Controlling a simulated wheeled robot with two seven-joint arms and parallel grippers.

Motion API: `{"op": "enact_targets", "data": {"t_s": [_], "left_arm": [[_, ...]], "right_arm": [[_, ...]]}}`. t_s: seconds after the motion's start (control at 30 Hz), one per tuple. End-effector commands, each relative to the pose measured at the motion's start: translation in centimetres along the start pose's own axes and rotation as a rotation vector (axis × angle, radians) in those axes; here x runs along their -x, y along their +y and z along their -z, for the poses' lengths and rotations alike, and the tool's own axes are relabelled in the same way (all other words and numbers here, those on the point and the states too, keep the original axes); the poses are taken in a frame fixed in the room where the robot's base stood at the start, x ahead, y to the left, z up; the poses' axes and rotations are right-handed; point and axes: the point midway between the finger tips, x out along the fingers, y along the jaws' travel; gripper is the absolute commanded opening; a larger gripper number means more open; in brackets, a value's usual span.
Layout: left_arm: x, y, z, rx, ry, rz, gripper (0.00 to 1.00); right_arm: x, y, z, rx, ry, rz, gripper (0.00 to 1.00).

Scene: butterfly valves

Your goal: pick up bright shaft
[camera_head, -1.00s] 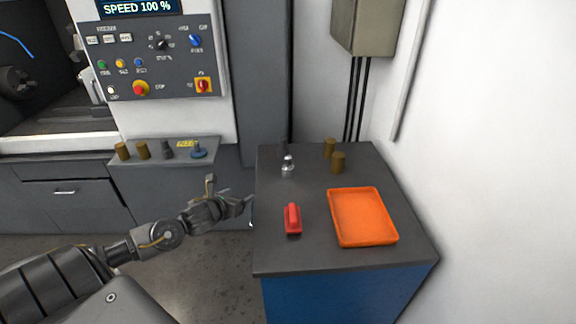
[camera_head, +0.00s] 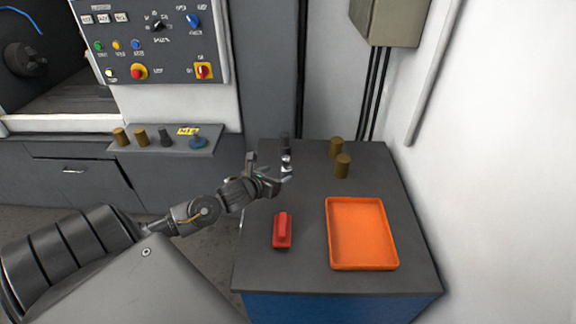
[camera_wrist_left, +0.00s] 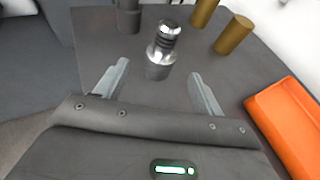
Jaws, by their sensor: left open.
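The bright shaft (camera_head: 286,161) is a shiny silver, stepped cylinder standing upright on the dark top of the blue cabinet. In the left wrist view the bright shaft (camera_wrist_left: 163,47) stands just beyond and between my fingertips. My left gripper (camera_head: 270,178) is open and empty, close to the shaft on its near left side. In the left wrist view the two fingers of my left gripper (camera_wrist_left: 158,78) are spread wide, and nothing is between them. My right gripper is not in view.
A dark cylinder (camera_wrist_left: 128,16) stands behind the shaft. Two brass cylinders (camera_head: 342,166) stand to its right. A red block (camera_head: 283,230) and an orange tray (camera_head: 330,262) are nearer. A ledge (camera_head: 180,152) at left holds more parts. The wall is at right.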

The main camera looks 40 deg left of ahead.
Motion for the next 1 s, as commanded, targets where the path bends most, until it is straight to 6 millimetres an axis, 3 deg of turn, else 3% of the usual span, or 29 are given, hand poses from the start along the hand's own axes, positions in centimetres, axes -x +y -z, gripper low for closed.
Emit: {"op": "enact_targets", "data": {"t_s": [0.2,0.47,0.8,1.0], "left_arm": [[-3.0,-0.1,-0.2,0.001,0.0,0.001,0.69],[-3.8,-0.3,-0.2,0.0,0.0,0.004,0.69],[-8.0,-0.2,-0.1,0.001,0.0,0.003,0.69],[-8.8,-0.2,0.1,-0.002,0.0,0.004,0.69]], "right_arm": [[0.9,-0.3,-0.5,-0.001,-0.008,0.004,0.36],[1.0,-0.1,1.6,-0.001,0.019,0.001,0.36],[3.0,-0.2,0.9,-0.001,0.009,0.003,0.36],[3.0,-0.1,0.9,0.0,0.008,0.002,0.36]]}}
